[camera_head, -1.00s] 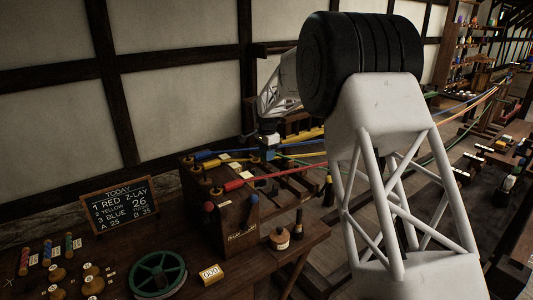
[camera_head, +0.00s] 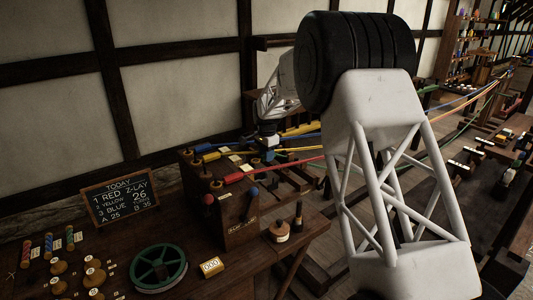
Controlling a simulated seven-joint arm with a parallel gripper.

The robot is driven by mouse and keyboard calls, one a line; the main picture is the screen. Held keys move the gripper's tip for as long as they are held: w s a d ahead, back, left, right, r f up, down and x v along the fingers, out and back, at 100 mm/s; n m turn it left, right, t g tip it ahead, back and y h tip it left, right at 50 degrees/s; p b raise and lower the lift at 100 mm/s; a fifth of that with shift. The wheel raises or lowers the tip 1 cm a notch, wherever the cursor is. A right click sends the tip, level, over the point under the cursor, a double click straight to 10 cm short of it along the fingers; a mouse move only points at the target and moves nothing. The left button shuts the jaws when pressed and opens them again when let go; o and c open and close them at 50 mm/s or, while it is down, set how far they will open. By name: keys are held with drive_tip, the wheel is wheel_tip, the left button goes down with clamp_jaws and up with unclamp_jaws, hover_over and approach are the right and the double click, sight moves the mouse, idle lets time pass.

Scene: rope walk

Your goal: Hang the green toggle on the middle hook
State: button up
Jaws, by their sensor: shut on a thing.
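My gripper (camera_head: 268,155) points down above the far side of the wooden hook stand (camera_head: 243,222), left of my large arm link. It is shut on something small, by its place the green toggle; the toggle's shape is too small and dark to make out. Blue (camera_head: 204,147), yellow (camera_head: 210,156) and red (camera_head: 234,177) toggles lie on the stand's top, their ropes running right. The hooks are too small to tell apart, so I cannot tell which is the middle one or whether the toggle touches it.
Several spools stand at the left. Stretched ropes cross the right side, partly hidden by my arm.

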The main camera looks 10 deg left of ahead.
drive_tip(key=shift+f, duration=0.85)
drive_tip(key=shift+f, duration=0.3)
idle(0.5)
drive_tip(key=o, duration=0.9)
drive_tip(key=shift+r, duration=0.1)
drive_tip(key=shift+r, duration=3.95)
